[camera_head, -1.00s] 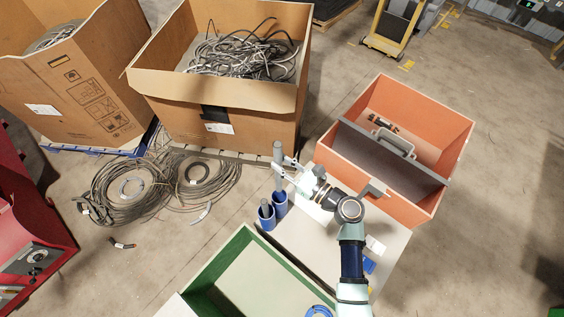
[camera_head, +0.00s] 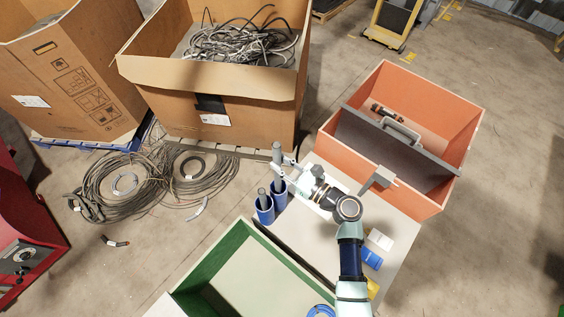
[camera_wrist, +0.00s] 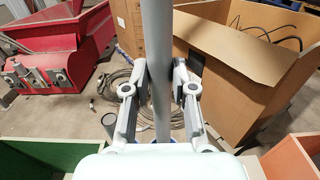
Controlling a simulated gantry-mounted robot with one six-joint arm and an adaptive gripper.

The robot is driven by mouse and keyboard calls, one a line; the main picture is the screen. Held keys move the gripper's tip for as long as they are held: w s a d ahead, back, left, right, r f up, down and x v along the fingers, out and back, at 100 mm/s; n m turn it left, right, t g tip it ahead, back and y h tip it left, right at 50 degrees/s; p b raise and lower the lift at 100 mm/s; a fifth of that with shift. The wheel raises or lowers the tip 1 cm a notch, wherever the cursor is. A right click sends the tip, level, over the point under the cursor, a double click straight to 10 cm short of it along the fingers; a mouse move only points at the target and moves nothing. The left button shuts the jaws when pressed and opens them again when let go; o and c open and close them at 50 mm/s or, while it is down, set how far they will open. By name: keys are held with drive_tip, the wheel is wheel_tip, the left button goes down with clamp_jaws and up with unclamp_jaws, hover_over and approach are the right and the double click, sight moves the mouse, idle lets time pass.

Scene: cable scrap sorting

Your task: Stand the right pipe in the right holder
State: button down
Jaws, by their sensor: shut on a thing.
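My gripper (camera_head: 286,168) is shut on the right pipe, a grey tube (camera_head: 277,151), with one finger on each side of it. The pipe stands about upright above the right holder, a blue cup (camera_head: 280,198). Its lower part reaches the cup's mouth; I cannot tell how far inside it is. In the wrist view the pipe (camera_wrist: 158,60) runs vertically between both fingers, and its lower end is hidden. The left pipe (camera_head: 262,194) stands in the left blue holder (camera_head: 265,214), just beside the right one.
A green-walled bin (camera_head: 205,265) lies in front of the holders. An orange bin (camera_head: 455,125) with a grey divider stands at the right. A cardboard box (camera_head: 160,72) of cables stands behind. A blue item (camera_head: 371,258) lies on the pale table (camera_head: 310,235).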

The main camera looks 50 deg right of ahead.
wheel_tip(320, 180, down, 9)
drive_tip(key=b, duration=0.6)
idle(0.3)
drive_tip(key=c, duration=0.9)
unclamp_jaws()
drive_tip(key=shift+o, duration=0.2)
drive_tip(key=s, duration=1.2)
drive_tip(key=shift+d, duration=0.2)
